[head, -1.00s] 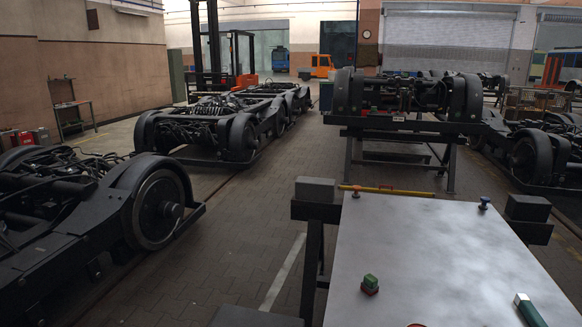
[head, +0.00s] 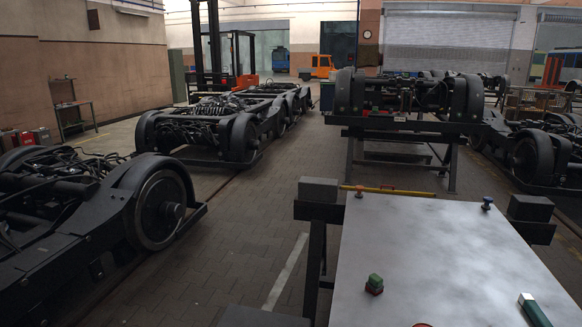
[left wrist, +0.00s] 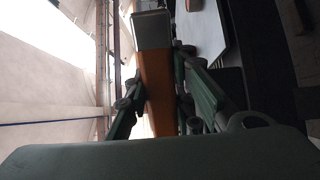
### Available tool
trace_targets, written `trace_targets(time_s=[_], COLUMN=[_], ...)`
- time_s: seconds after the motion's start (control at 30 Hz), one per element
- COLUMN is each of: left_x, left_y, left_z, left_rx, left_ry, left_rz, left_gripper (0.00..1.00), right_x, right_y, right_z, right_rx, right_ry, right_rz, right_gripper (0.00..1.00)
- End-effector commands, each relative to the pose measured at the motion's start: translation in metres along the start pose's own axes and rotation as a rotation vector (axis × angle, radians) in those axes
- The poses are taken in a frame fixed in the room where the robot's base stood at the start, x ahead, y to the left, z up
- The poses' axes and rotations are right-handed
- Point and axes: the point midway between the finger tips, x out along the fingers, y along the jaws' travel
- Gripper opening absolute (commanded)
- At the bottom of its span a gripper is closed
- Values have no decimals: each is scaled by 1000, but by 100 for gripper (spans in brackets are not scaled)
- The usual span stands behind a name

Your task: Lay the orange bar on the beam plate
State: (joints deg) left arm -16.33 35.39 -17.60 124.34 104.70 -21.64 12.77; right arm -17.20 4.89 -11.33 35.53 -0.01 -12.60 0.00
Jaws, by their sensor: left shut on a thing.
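In the left wrist view an orange bar (left wrist: 158,90) with a pale grey end block runs up the picture between the green fingers of my left gripper (left wrist: 163,98). The gripper is shut on the bar and holds it up. The bar's lower part is hidden behind the dark green body of the gripper. My left gripper and this bar do not show in the head view, and my right gripper shows in neither view. I cannot tell which surface is the beam plate.
A pale table (head: 440,255) stands at front right. On it are a yellow rod (head: 400,192), a green-and-red piece (head: 375,284), a blue knob (head: 487,203) and a green-and-white block (head: 533,310). Dark bogies stand left (head: 95,215) and behind (head: 405,100). The floor between is clear.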

Motion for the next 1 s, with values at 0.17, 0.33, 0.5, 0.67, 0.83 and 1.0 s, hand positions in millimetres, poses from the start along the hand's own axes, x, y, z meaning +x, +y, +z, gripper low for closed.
trace_targets(time_s=[0.17,0.33,0.5,0.67,0.83,1.0], left_x=[-15,-29,-52,-85,-123,-127], left_y=[-4,-4,-4,-2,3,8], left_z=[-6,-13,-20,-28,-34,-40], left_rx=[0,0,-9,-3,-1,-4], left_ry=[163,276,433,606,781,875], left_rz=[-2,-2,1,-3,-2,5], left_gripper=[0,0,0,0,0,0], right_x=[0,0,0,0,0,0], right_y=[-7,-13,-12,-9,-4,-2], right_z=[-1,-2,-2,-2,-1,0], right_rx=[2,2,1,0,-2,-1], right_ry=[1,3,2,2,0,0], right_rz=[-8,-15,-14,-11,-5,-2], right_gripper=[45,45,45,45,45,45])
